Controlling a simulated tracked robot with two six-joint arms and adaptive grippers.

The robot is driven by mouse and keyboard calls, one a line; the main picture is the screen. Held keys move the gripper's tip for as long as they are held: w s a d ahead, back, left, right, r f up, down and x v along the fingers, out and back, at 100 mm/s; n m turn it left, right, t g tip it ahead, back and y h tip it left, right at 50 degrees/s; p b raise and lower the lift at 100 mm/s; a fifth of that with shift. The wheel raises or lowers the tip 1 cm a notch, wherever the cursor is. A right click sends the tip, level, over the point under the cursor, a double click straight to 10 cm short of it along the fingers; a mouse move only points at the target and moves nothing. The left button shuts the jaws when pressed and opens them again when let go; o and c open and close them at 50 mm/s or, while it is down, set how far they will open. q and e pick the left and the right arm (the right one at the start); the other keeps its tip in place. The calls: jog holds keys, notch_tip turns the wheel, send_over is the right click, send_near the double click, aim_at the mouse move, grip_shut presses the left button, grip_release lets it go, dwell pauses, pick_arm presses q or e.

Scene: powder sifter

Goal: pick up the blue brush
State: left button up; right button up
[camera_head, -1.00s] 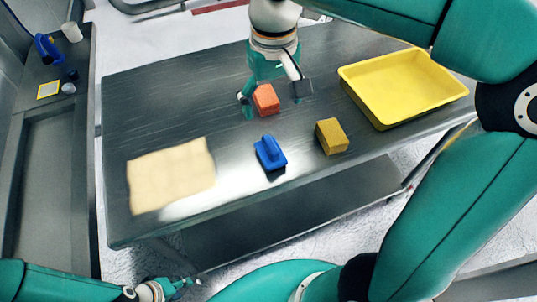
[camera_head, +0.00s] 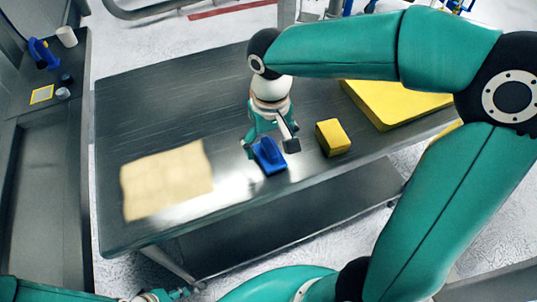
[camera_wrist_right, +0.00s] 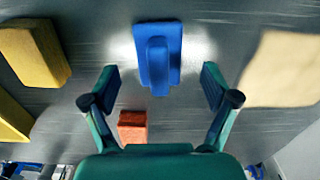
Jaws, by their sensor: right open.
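The blue brush (camera_head: 268,157) lies on the metal table near its front edge, with its raised handle upward. In the right wrist view the brush (camera_wrist_right: 158,55) shows whole, centred a little beyond my fingertips. My right gripper (camera_head: 270,147) is open above the brush, one finger to each side of it in the head view. In the right wrist view its fingers (camera_wrist_right: 160,82) are spread apart with nothing between them that I can see being gripped. My left gripper (camera_head: 163,296) is only partly visible at the bottom edge.
A yellow sponge block (camera_head: 333,138) sits right of the brush. A beige cloth (camera_head: 167,180) lies left. The yellow tray (camera_head: 390,103) is partly behind my arm. An orange block (camera_wrist_right: 132,127) shows in the right wrist view. A side counter (camera_head: 40,150) stands at far left.

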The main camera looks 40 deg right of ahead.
aim_at(269, 154)
jog(key=shift+w+d+f, duration=0.1)
jog(key=shift+f, duration=1.1)
jog(key=shift+w+f, duration=0.1)
jog(key=shift+f, duration=1.05)
jog(key=c, duration=1.3)
